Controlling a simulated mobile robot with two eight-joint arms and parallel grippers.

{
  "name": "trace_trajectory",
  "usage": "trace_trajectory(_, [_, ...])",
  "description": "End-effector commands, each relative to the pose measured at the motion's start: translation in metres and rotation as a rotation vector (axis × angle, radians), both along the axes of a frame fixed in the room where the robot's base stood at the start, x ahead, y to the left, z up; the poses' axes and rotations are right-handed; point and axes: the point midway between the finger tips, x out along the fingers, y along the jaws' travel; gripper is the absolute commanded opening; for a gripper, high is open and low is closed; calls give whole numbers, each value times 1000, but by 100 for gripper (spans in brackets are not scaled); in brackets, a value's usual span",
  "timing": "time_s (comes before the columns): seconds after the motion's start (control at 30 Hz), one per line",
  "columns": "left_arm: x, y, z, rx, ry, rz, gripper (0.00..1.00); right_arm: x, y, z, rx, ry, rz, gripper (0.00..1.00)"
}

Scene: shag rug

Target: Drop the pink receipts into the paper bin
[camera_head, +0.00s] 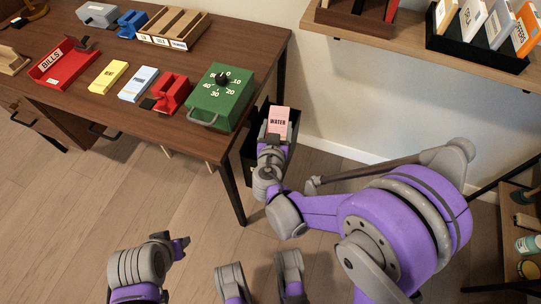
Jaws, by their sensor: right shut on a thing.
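A pink bundle labelled WATER (278,118) stands out at the tip of my right gripper (271,141). My right gripper is shut on the bundle's lower end, and its fingers are partly hidden by the wrist. The black bin (249,150) stands on the floor to the right of the desk. The bundle and gripper overlap the bin's opening in this view; how far above or inside it they are, I cannot tell. The bin's inside is mostly hidden by my arm.
The wooden desk (200,110) holds a green timer box (222,98), a red BILLS tray (62,66), yellow (108,76) and light blue (138,84) bundles, and a red tool (172,92). Its leg stands beside the bin. A shelf (400,40) runs along the upper right wall.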

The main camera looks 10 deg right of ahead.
Motion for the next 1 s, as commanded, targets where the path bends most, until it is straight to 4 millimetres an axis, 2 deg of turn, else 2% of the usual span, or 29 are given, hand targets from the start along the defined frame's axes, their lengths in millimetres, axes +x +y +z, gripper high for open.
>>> trace_trajectory(0.03, [1,0,-7,0,2,0,45,0,0,-8,-1,1,0,20])
trace_trajectory(0.1, [2,0,-10,0,3,0,45,0,0,-11,0,0,0,20])
trace_trajectory(0.37, [2,0,-10,0,3,0,45,0,0,-11,0,0,0,20])
trace_trajectory(0.4, [1,0,-10,0,3,0,45,0,0,-11,1,0,0,79])
trace_trajectory(0.53, [1,0,-10,0,3,0,45,0,0,-11,1,0,0,100])
trace_trajectory(0.83, [1,0,-9,0,2,0,45,-3,2,-10,1,0,1,100])
trace_trajectory(1.0, [0,0,-2,0,1,0,45,-25,10,-1,2,-1,3,100])
